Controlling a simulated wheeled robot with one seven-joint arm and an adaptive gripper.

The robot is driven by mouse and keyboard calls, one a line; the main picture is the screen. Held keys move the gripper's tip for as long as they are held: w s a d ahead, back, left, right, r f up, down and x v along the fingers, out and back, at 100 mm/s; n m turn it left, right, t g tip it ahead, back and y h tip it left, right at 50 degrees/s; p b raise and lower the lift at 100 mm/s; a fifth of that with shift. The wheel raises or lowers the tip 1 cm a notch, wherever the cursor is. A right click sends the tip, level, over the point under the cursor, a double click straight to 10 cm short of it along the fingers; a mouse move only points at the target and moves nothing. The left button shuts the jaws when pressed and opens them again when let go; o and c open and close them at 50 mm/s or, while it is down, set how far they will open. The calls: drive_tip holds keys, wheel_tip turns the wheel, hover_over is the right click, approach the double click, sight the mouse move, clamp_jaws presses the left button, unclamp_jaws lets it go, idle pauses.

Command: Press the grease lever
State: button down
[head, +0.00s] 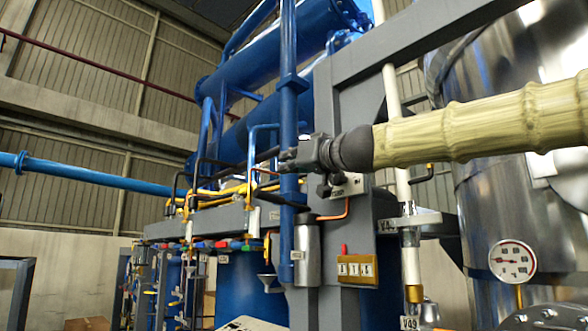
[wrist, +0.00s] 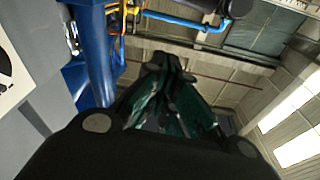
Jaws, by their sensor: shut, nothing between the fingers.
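My gripper (head: 290,160) is shut and empty. In the head view it reaches in from the right on my cream-sleeved arm and points left, in front of the blue vertical pipe and the grey column. In the wrist view its dark fingers (wrist: 172,72) come together, with nothing visible between them. Just below the gripper are a small dark fitting (head: 325,189) and a white label on the grey column. A grey cylinder (head: 307,252) with a copper tube hangs lower. I cannot tell which part is the grease lever, or whether my gripper touches anything.
The blue vertical pipe (head: 287,115) stands close behind my gripper; it shows left in the wrist view (wrist: 95,55). A yellow panel (head: 357,270) with a red knob is on the grey column (head: 345,110). A steel vessel and round gauge (head: 512,261) stand at right.

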sight(275, 195)
drive_tip(key=x, duration=0.1)
drive_tip(key=p+x, duration=0.1)
drive_tip(key=x, duration=0.3)
drive_tip(key=shift+w+d+f, duration=0.2)
drive_tip(key=shift+w+f, duration=0.1)
drive_tip(key=shift+w, duration=0.1)
drive_tip(key=shift+a, duration=0.15)
drive_tip(key=f, duration=0.2)
drive_tip(key=s+f+b, duration=0.1)
drive_tip(key=f, duration=0.1)
